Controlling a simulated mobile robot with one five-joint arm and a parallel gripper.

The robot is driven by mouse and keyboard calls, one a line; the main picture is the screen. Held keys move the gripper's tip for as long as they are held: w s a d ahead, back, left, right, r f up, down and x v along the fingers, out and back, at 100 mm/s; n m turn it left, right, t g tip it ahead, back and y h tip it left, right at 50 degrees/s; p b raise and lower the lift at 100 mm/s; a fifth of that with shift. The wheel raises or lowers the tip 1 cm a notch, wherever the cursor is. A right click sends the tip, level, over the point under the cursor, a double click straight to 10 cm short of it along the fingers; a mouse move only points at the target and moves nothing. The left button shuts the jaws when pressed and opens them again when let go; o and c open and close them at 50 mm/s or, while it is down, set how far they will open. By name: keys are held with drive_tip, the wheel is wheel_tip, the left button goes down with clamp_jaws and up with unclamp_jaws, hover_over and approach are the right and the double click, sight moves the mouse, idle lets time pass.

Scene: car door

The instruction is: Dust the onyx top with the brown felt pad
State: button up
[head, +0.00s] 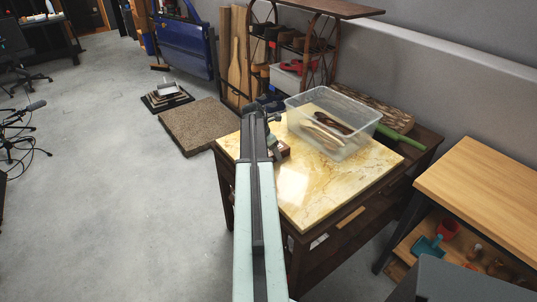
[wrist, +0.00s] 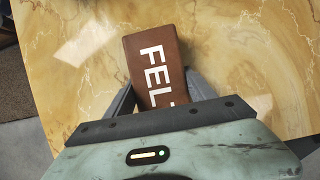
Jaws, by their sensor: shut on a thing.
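The onyx top (head: 300,192) is a glossy yellow-brown veined slab on a dark wooden table; it also fills most of the wrist view (wrist: 240,35). The brown felt pad (wrist: 150,50) is a reddish-brown block with white lettering, partly readable as "FEL". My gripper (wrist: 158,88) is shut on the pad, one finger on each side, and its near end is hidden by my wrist. In the head view my gripper (head: 276,143) and the pad (head: 284,152) are over the left part of the top. I cannot tell whether the pad touches the surface.
A clear plastic bin (head: 335,125) with brown items inside stands on the back of the top. A green-handled thing (head: 400,138) lies behind it on the right. A light wooden workbench (head: 490,195) stands to the right. The top's front part is clear.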

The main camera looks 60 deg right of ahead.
drive_tip(key=shift+s+d, duration=0.65)
drive_tip(key=shift+d, duration=0.6)
drive_tip(key=shift+s+d, duration=0.7)
drive_tip(key=shift+d, duration=0.6)
drive_tip(key=shift+s+d, duration=0.65)
drive_tip(key=shift+d, duration=0.6)
wheel_tip(320, 180, up, 6)
drive_tip(key=p, duration=0.6)
drive_tip(key=shift+f, duration=0.1)
wheel_tip(320, 180, up, 3)
drive_tip(key=p, duration=0.3)
